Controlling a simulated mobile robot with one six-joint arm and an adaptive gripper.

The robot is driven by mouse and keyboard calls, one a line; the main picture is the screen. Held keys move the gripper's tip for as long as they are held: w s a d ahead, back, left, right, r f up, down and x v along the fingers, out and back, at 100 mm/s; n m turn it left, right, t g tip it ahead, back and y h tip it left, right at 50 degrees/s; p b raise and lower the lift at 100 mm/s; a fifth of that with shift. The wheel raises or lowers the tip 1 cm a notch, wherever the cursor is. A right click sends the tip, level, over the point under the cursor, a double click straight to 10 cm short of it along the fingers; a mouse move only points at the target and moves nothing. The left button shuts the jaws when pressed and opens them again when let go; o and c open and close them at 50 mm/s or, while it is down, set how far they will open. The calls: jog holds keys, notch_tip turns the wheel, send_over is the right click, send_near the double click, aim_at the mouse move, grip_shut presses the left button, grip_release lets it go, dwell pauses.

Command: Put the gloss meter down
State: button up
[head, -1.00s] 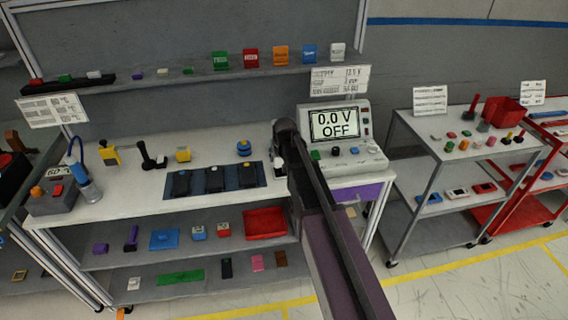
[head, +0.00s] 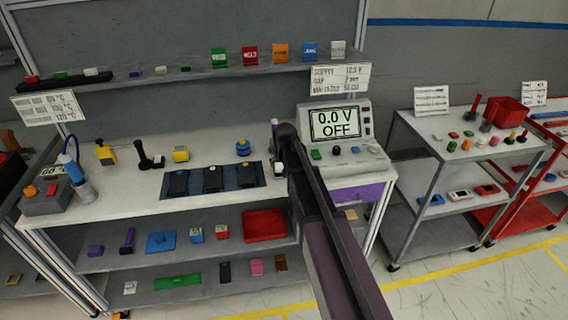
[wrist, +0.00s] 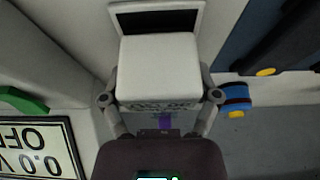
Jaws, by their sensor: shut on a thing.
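My gripper (wrist: 160,98) is shut on a white boxy thing with dark print on its near face, which I take to be the gloss meter (wrist: 158,68). One finger lies along each side of it. A dark, pale-rimmed frame (wrist: 155,20) shows just beyond it; I cannot tell whether it is part of the meter. In the head view my dark arm reaches over the bench and hides most of the gripper. A small white thing (head: 279,168) shows beside the arm's end, perhaps the meter. Whether it touches the bench top is not clear.
The white bench top (head: 150,190) carries a blue mat (head: 213,180) with dark devices, a blue-and-yellow knob (head: 243,147) and the power supply (head: 338,125) reading 0.0 V OFF. The knob and supply stand close on either side of my gripper. A shelf with coloured boxes runs behind.

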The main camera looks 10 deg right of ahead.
jog(key=shift+f, duration=0.15)
jog(key=o, duration=1.1)
jog(key=shift+c, duration=0.2)
jog(key=p+v, duration=1.1)
jog(key=v, duration=0.1)
dwell(0.5)
jog(key=s+d+f+g, duration=0.1)
jog(key=s+g, duration=0.3)
jog(key=s, duration=2)
jog(key=shift+s+g, duration=0.25)
jog(key=shift+g, duration=0.05)
